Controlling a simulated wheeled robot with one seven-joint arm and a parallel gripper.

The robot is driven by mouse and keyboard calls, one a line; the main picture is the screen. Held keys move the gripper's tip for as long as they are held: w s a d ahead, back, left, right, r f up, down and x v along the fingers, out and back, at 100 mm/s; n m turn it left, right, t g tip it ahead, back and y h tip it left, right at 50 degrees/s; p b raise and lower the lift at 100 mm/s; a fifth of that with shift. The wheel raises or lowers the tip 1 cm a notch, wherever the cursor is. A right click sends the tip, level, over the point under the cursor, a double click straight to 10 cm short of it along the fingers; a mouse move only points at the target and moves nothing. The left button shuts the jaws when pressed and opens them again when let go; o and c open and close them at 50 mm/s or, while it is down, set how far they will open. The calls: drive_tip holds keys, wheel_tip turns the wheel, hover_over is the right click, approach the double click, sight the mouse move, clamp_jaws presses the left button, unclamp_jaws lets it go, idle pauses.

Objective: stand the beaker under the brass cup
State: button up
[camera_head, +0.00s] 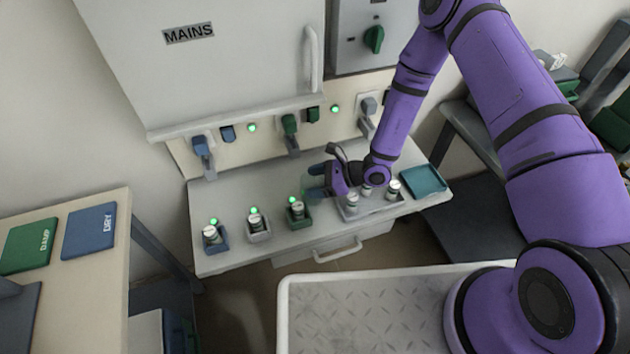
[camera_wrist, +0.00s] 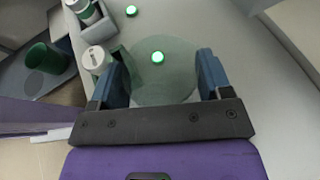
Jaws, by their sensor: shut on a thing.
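The beaker, a clear greenish glass cylinder (camera_wrist: 165,85), is between the two blue fingers of my gripper (camera_wrist: 160,82) in the wrist view. My gripper is shut on its sides, and a green lamp shows through the glass. In the head view my gripper (camera_head: 326,186) is over the grey bench, and the beaker (camera_head: 314,184) shows as a pale green shape at its left, partly hidden by the fingers. I cannot tell whether the beaker touches the bench. I cannot make out a brass cup in either view.
Capped bottles stand in blue (camera_head: 218,244), grey (camera_head: 259,235) and green (camera_head: 300,222) holders left of my gripper. A pale tray (camera_head: 372,209) with several vials is close on its right. Plugs and sockets line the panel behind.

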drive_tip(key=o, duration=1)
drive_tip(key=shift+f, duration=0.1)
drive_tip(key=shift+d+r, duration=0.25)
drive_tip(key=shift+d, duration=0.05)
drive_tip(key=v, duration=1.1)
drive_tip(key=shift+s+d+r, duration=0.1)
drive_tip(key=shift+d+r, duration=0.05)
